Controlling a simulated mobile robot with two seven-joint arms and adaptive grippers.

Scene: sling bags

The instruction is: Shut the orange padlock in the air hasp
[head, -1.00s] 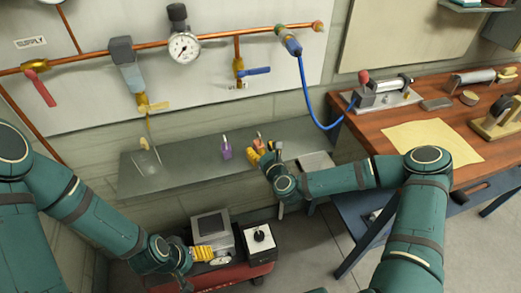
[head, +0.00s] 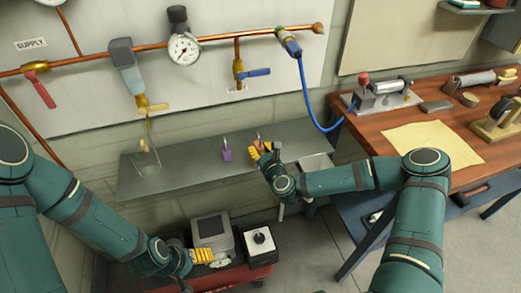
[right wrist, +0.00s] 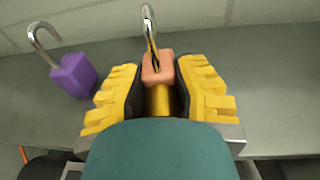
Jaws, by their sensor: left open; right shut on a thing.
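The orange padlock (right wrist: 158,68) is held upright between the yellow fingers of my right gripper (right wrist: 160,90) in the right wrist view. Its steel shackle (right wrist: 149,27) points up, seen nearly edge-on, so I cannot tell whether it is open. In the head view my right gripper (head: 262,151) is at the right part of the grey shelf (head: 185,172), its fingers partly covering the padlock. My left gripper (head: 202,256) is open at the lower left, by the grey box on the red cart. I cannot make out for certain which fitting is the air hasp; a yellow fitting (head: 152,107) hangs from the copper pipe.
A purple padlock (right wrist: 73,75) with an open shackle stands left of the orange one; it also shows in the head view (head: 227,154). A grey box (head: 212,229) and a black-and-white box (head: 259,241) sit on the cart. A wooden bench (head: 440,125) stands right.

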